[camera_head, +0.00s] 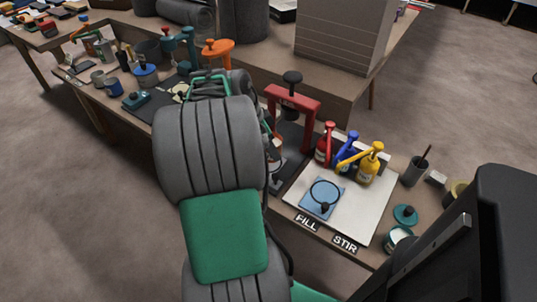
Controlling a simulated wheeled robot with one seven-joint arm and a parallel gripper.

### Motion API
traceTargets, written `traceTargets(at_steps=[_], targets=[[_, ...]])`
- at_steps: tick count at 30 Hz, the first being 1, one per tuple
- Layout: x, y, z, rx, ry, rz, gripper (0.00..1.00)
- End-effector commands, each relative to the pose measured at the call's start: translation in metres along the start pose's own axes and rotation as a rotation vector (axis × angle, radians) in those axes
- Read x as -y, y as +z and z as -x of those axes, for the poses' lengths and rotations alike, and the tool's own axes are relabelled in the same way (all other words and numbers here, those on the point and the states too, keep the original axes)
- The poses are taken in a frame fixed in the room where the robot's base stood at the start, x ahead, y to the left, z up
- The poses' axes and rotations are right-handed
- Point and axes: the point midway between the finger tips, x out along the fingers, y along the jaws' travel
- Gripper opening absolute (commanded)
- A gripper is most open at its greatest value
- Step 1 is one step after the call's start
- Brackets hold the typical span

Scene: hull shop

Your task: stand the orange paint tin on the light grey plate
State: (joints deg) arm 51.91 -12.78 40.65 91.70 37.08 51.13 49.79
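I cannot make out an orange paint tin. The only large orange thing is a clamp- or press-like piece (217,48) at the back of the bench, and it does not look like a tin. A pale, light grey board (368,222) lies flat at the right of the bench, with black FILL and STIR labels on its front edge; I cannot tell whether it is the plate named. A small blue square with a dark ring (319,197) lies on it.
Red (326,145), blue (347,148) and yellow (370,164) pump bottles stand at the board's back. A red press frame (291,103) rises left of them. A teal tin (397,237), a teal lid (405,214) and a dark cup (414,171) stand right. The board's right part is bare.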

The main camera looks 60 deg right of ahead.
Motion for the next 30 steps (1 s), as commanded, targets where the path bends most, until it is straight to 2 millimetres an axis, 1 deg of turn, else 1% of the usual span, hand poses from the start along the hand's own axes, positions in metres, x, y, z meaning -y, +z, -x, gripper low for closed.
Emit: traceTargets(at_steps=[1,4,8,12,14,20,23,24,30], targets=[[0.008,0.003,-0.011,-0.001,0.0,-0.001,0.0],[0.019,0.005,-0.021,-0.001,-0.003,-0.001,0.0],[0.028,0.007,-0.033,-0.001,-0.003,0.0,0.0],[0.027,0.017,-0.056,0.0,-0.003,0.0,0.0],[0.027,0.018,-0.059,-0.001,-0.004,-0.001,0.0],[0.027,0.018,-0.058,-0.001,-0.005,-0.001,0.0],[0.027,0.02,-0.061,-0.001,-0.005,-0.001,0.0],[0.027,0.02,-0.061,-0.001,-0.004,0.0,0.62],[0.027,0.019,-0.06,-0.001,-0.004,0.0,0.78]])
